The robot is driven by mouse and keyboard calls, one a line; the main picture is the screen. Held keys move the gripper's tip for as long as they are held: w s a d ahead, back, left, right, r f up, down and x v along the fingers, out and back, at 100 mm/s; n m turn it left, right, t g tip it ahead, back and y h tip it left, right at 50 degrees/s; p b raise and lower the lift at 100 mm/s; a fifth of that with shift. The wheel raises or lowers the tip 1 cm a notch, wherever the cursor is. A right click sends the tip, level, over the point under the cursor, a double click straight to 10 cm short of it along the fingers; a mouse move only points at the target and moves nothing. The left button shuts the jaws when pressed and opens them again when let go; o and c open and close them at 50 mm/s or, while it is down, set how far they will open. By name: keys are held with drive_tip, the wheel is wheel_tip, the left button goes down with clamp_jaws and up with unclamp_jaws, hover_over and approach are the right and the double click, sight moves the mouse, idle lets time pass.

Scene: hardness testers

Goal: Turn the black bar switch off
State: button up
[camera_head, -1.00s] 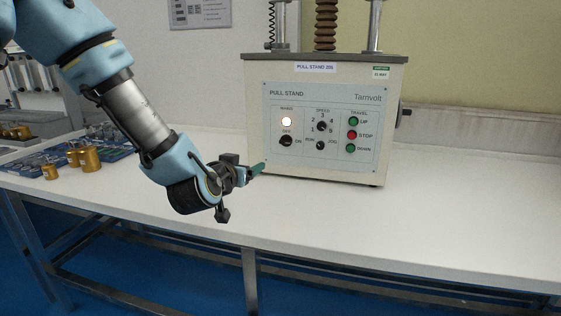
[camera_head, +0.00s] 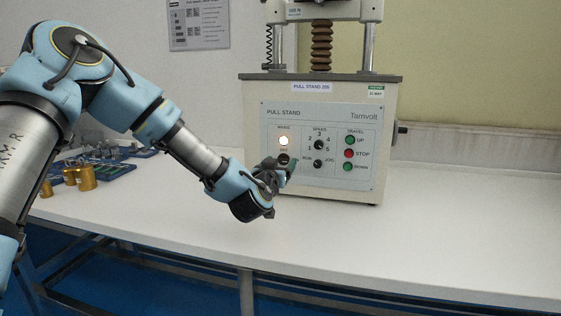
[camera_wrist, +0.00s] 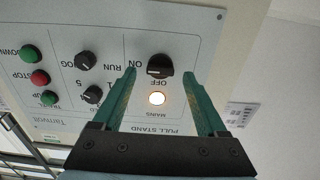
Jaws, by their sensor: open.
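The black bar switch (camera_wrist: 159,66) is on the panel of the pull stand (camera_head: 325,92), below the lit white MAINS lamp (camera_head: 284,141). The wrist view is upside down, and the lamp (camera_wrist: 157,98) shows there too. A pale mark on the switch appears to face the ON label. My gripper (camera_head: 289,166) is open in front of the panel at the switch, partly covering it in the head view. In the wrist view its two green fingers (camera_wrist: 160,72) stand on either side of the switch, with nothing held. I cannot tell whether they touch it.
The speed knob (camera_head: 319,145), RUN/JOG knob (camera_head: 318,164) and green and red travel buttons (camera_head: 349,153) sit to the right on the same panel. Brass weights (camera_head: 85,177) stand on the left of the white bench (camera_head: 420,235). The bench front is clear.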

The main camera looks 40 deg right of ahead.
drive_tip(key=shift+w+d, duration=0.15)
drive_tip(key=shift+d, duration=0.1)
drive_tip(key=shift+c, duration=0.3)
clamp_jaws()
